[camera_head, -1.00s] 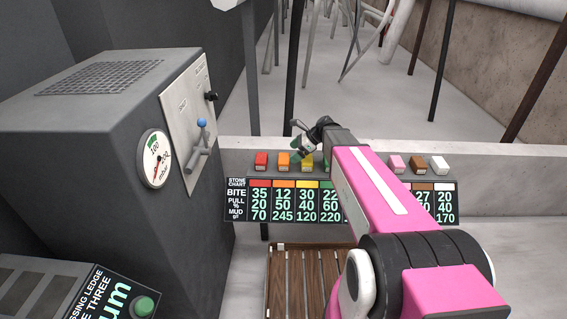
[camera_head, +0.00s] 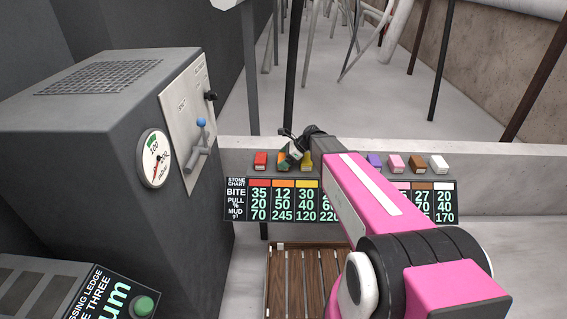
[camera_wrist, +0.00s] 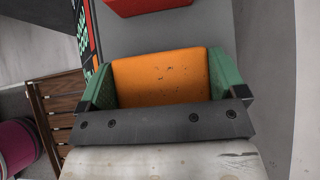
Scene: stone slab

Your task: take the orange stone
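The orange stone (camera_wrist: 160,78) is a speckled block on the ledge. In the wrist view it lies between my gripper's two green fingers, which stand wide apart on either side of it. I see no clear grip on the stone, and its lower part is hidden by the dark bar of my gripper. In the head view my gripper (camera_head: 289,158) is over the orange stone's place in the row, and only a little orange (camera_head: 281,162) shows beside it.
The red stone (camera_head: 260,159) is close on the left, and the yellow stone (camera_head: 306,160) on the right. Purple (camera_head: 374,160), pink (camera_head: 395,163), brown (camera_head: 417,164) and white (camera_head: 438,164) stones stand farther right. A grey machine (camera_head: 100,150) stands left. A slatted wooden rack (camera_head: 310,280) is below.

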